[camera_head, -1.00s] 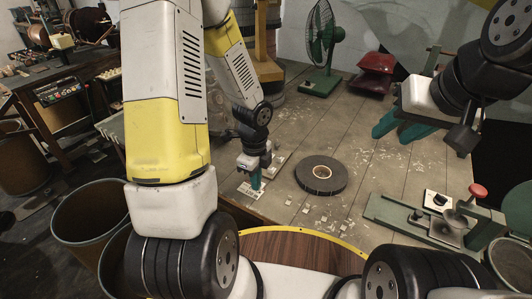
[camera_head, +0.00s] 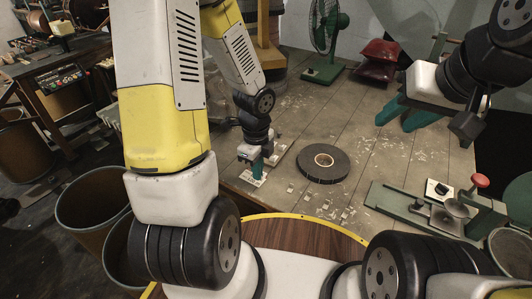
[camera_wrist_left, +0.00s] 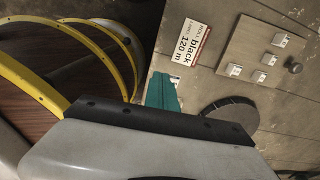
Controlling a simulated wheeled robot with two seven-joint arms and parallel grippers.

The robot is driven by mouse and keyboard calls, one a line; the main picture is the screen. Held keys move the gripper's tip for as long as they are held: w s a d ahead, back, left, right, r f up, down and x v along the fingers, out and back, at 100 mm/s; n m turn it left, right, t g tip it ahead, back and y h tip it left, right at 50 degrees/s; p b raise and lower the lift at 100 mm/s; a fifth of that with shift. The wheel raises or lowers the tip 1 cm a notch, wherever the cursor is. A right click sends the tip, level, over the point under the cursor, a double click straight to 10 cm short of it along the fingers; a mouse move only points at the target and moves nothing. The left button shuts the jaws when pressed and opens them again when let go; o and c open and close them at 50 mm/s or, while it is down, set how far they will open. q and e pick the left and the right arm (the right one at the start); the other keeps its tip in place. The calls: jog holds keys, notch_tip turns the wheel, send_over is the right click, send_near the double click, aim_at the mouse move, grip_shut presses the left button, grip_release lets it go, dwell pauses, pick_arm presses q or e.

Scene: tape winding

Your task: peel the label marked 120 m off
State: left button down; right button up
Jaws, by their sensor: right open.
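A white card with a red band (camera_wrist_left: 186,43) lies on the table in the left wrist view and reads "Black 120 m". A flat board beside it carries several small white labels (camera_wrist_left: 235,70); their print is too small to read. Another small white piece shows beside my left gripper's teal finger (camera_wrist_left: 163,92). In the head view my left gripper (camera_head: 257,170) points down at the card, left of the black tape roll (camera_head: 323,164). Its finger gap is hidden. My right gripper (camera_head: 405,115) is open, raised at the right, away from the labels.
A green press-like fixture with a red knob (camera_head: 480,181) stands at the right. Small white pieces (camera_head: 327,204) lie before the roll. A green fan (camera_head: 325,35) and red bags (camera_head: 378,60) stand at the back. Bins (camera_head: 95,215) stand at the left, off the table.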

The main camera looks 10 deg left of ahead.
pick_arm(q)
jog(key=shift+r, duration=1.05)
jog(key=shift+r, duration=0.15)
